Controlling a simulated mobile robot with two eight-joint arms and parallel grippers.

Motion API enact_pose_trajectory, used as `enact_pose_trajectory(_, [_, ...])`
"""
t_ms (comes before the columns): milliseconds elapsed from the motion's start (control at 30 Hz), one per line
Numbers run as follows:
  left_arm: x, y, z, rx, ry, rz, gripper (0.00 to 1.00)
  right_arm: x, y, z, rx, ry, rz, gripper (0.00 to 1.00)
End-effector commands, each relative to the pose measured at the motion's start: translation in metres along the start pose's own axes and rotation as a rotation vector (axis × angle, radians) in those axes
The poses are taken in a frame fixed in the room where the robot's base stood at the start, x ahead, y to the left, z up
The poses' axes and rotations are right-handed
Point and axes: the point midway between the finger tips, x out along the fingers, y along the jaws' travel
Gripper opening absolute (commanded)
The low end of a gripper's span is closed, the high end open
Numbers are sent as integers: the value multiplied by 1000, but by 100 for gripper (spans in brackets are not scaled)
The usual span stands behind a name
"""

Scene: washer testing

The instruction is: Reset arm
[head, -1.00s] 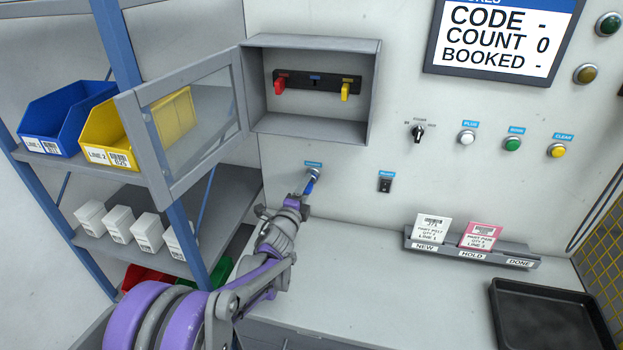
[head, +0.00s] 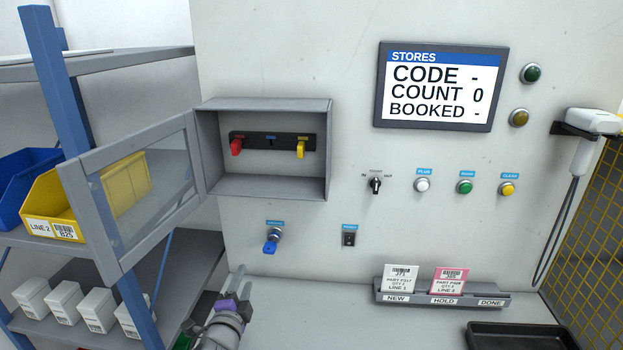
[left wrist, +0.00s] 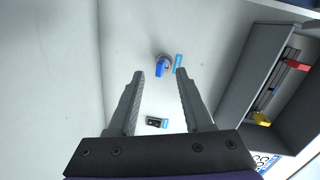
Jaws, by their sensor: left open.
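My left gripper (head: 238,286) is at the bottom of the head view, below the blue key switch (head: 271,244) on the panel. It is open and empty. In the left wrist view the two fingers of my left gripper (left wrist: 158,75) point toward the panel. The blue key (left wrist: 160,69) shows between and beyond the fingertips, apart from them. My right gripper is not in view.
A black rocker switch (head: 349,239), a card rack (head: 440,298) and a black tray (head: 515,333) are to the right. Shelves with bins (head: 55,208) stand left.

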Motion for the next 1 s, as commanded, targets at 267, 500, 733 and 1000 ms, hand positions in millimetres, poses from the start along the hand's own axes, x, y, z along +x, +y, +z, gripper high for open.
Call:
enact_pose_trajectory(267, [-123, 44, 32, -644, -386, 295, 50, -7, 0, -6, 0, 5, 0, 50])
enact_pose_trajectory(500, [-238, 114, 22, -1062, -686, 558, 50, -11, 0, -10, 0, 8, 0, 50])
enact_pose_trajectory(733, [-284, 141, 10, -1200, -810, 672, 50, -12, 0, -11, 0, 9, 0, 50])
enact_pose_trajectory(1000, [-286, 142, 10, -1205, -816, 676, 50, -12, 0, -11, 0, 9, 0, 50])
